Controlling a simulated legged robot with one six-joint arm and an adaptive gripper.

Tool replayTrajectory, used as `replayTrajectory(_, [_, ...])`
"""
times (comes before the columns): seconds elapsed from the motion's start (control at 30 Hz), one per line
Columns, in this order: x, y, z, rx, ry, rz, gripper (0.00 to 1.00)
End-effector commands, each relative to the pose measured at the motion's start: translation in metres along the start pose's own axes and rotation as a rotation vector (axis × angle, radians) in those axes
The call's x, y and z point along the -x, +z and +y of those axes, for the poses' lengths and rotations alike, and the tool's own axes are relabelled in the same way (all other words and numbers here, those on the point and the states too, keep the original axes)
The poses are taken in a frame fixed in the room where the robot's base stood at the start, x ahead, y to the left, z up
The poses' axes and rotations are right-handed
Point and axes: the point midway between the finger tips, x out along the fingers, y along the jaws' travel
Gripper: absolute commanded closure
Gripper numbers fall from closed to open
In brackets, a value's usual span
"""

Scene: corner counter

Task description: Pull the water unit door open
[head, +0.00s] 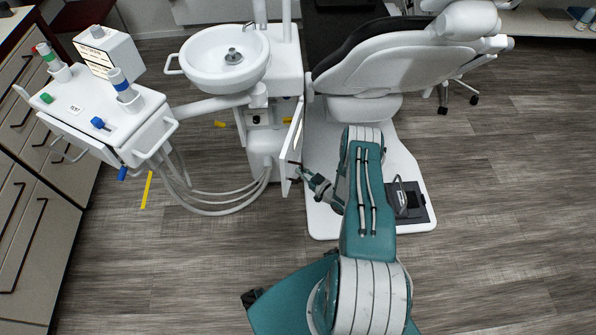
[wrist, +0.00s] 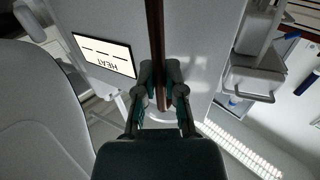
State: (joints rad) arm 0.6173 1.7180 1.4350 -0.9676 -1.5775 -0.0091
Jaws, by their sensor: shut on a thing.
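The water unit door (head: 294,139) is a narrow white panel standing ajar from the white water unit (head: 262,150), below the basin. In the wrist view the pale door (wrist: 205,45) fills the upper middle. A long dark reddish-brown handle (wrist: 155,32) runs down it. My gripper (head: 302,168) is low beside the door's near edge, left of my arm. In the wrist view my gripper (wrist: 163,88) is shut on the handle, with one finger on each side.
The dental chair (head: 400,65) and its white base (head: 415,170) stand on the right, with a foot pedal (head: 408,203) on the base. White hoses (head: 215,205) hang left of the unit from the instrument tray (head: 105,110). Open floor (head: 170,270) lies at front left.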

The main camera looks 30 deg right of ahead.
Motion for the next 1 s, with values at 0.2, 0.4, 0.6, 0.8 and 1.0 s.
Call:
replayTrajectory(0.2, [0.000,0.000,0.002,0.002,0.003,0.000,1.00])
replayTrajectory(0.4, [0.000,0.000,0.002,0.002,0.004,0.000,0.52])
replayTrajectory(0.6, [0.000,0.000,0.001,0.001,0.002,0.000,0.52])
replayTrajectory(0.8, [0.003,0.000,0.001,0.000,0.002,0.000,0.52])
replayTrajectory(1.0, [0.032,0.000,0.002,-0.002,0.007,-0.002,0.52])
